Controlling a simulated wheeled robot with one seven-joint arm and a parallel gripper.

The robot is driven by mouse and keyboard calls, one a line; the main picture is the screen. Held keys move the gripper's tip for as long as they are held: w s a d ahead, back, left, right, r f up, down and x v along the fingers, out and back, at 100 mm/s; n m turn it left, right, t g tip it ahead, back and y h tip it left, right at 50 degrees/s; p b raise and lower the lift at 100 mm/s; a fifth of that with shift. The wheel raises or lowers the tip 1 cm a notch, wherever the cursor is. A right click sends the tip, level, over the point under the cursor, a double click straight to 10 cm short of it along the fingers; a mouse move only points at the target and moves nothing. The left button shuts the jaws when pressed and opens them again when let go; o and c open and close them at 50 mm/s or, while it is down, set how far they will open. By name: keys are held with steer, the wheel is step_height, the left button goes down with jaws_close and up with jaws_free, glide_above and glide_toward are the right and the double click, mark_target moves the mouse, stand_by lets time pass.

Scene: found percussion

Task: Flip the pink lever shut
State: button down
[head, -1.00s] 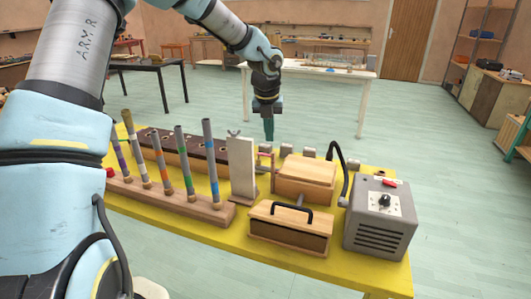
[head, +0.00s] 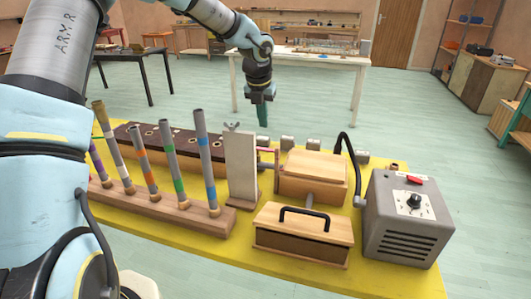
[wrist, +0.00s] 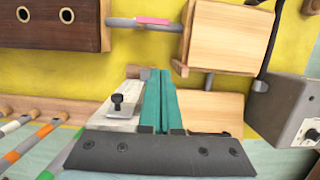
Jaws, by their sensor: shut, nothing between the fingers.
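The pink lever (wrist: 152,20) shows in the wrist view as a short pink bar lying along a grey rod between a dark wood box and a light wood box (wrist: 232,38). In the head view the pink lever (head: 272,150) is a small strip, partly hidden behind the upright white board (head: 241,168). My gripper (head: 262,124) is above the far side of the yellow table, its teal fingers pointing down. In the wrist view the fingers (wrist: 161,72) are together with nothing between them. They are apart from the lever.
A long dark wood box with holes (head: 165,145) and a row of coloured tubes (head: 170,160) stand on the left of the yellow table (head: 185,232). A handled wood box (head: 302,233) is in front. A grey box with a dial (head: 408,222) stands at the right.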

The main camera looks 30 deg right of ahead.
steer(key=shift+a+b+x, duration=0.2)
steer(key=shift+b+x, duration=0.8)
steer(key=shift+x, duration=0.15)
steer(key=shift+a+b+x, duration=0.2)
steer(key=shift+b+x, duration=0.75)
steer(key=shift+x, duration=0.2)
steer(key=shift+s+f, duration=0.15)
steer(key=shift+s, duration=0.05)
steer(key=w+d+f+p, duration=0.4)
steer(key=f, duration=0.5)
steer(key=shift+w+d+f, duration=0.2)
steer(key=shift+w+f, duration=0.1)
steer(key=shift+w, duration=0.05)
